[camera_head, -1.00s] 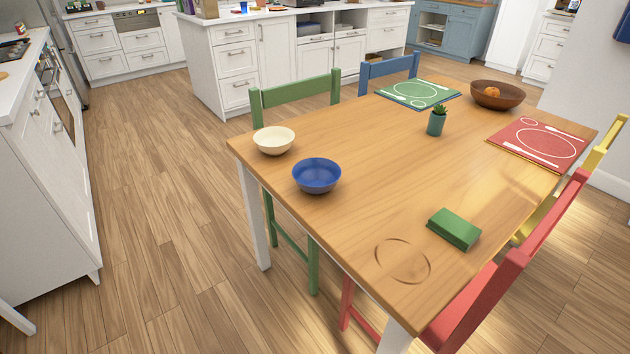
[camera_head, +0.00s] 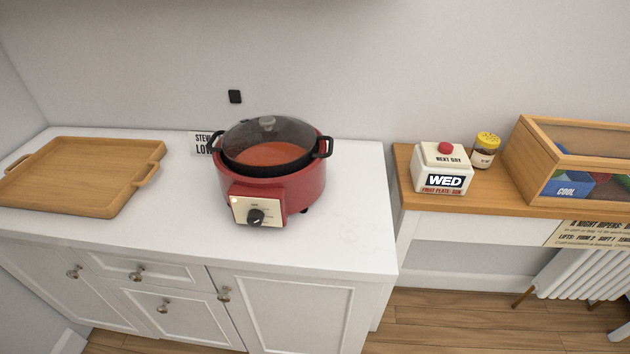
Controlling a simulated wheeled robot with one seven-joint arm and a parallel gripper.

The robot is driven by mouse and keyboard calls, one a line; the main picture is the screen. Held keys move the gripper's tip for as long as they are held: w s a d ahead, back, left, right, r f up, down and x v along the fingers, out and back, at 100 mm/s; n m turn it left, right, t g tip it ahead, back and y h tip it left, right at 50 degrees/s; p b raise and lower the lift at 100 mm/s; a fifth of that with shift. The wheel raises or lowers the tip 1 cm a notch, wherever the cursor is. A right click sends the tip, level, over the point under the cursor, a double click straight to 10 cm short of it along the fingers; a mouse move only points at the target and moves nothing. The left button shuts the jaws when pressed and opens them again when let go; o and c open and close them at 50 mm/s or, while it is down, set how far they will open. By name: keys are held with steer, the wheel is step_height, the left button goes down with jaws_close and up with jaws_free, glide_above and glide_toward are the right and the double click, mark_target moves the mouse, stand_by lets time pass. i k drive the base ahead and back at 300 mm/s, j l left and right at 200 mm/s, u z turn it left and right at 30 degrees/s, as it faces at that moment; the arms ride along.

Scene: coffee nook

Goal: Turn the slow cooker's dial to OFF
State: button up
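A red slow cooker (camera_head: 318,185) stands on the white counter, with a dark pot, a glass lid and orange-red stew showing inside. Its black dial (camera_head: 256,216) sits on a cream control panel (camera_head: 240,208) on the front. The small marks around the dial are too small to read, so I cannot tell its setting. A small light spot shows at the panel's upper left. My gripper is not in view.
A wooden tray (camera_head: 75,205) lies left on the counter (camera_head: 180,232). A sign reading "STEW" and "LOW" (camera_head: 201,144) is partly hidden behind the cooker. Right, a wooden shelf holds a "NEXT DAY" button box (camera_head: 443,180), a yellow-lidded jar (camera_head: 485,150) and a wooden crate (camera_head: 535,170).

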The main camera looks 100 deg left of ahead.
mark_target(255, 218)
steer(key=u, duration=2.35)
